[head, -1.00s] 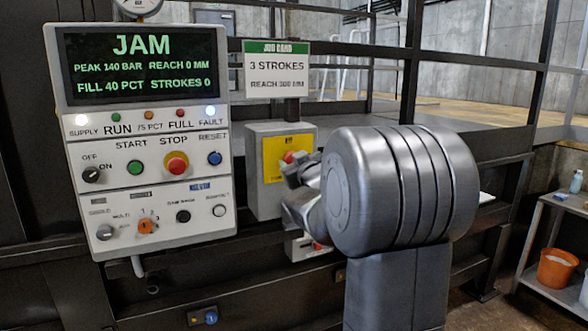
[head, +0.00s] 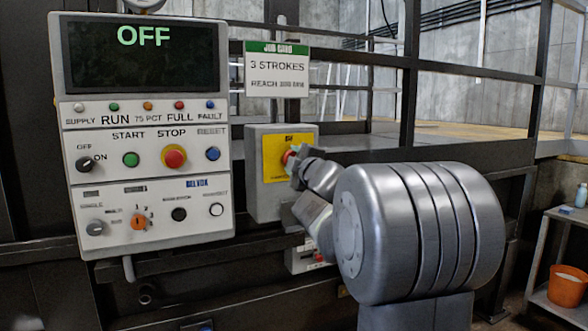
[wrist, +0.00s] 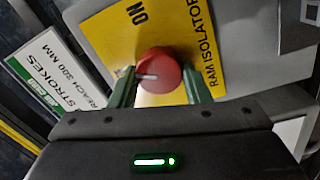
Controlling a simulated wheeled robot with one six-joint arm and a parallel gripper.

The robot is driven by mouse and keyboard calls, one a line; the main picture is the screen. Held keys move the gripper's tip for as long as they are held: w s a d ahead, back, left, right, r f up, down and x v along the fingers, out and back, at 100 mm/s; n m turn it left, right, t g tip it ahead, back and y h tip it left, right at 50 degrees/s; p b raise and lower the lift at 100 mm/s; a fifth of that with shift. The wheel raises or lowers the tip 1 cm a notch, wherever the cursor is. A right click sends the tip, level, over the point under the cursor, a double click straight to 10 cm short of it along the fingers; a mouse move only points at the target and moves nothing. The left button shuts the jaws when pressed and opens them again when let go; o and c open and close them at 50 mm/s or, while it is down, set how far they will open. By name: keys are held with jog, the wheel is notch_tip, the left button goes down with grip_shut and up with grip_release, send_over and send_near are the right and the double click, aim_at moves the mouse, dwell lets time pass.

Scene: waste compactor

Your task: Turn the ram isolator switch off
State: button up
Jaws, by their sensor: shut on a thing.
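The ram isolator switch is a red knob (wrist: 158,70) on a yellow plate (wrist: 205,45) marked ON and RAM ISOLATOR. In the wrist view its white pointer line points left, while the ON label lies above the knob. An OFF label is not visible there. The knob (head: 289,157) also shows in the head view, partly behind my gripper (head: 297,160), on a grey box (head: 258,205). My gripper's green fingers (wrist: 160,90) are shut on the knob, one on each side.
The control panel (head: 205,225) left of the box has a display (head: 140,58) reading OFF, and its lamps look unlit. A job card (head: 277,68) hangs above the box. Railings stand behind. A shelf with an orange bucket (head: 567,286) is at the right.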

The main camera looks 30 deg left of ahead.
jog(key=n+b, duration=0.2)
jog(key=n, duration=0.3)
jog(key=shift+f, duration=0.1)
jog(key=shift+n, duration=0.5)
jog(key=o, duration=1)
jog(key=shift+d, duration=0.1)
jog(key=v, duration=1.3)
jog(key=shift+d+b, duration=0.3)
jog(key=shift+d, duration=0.05)
jog(key=shift+a+f, duration=0.1)
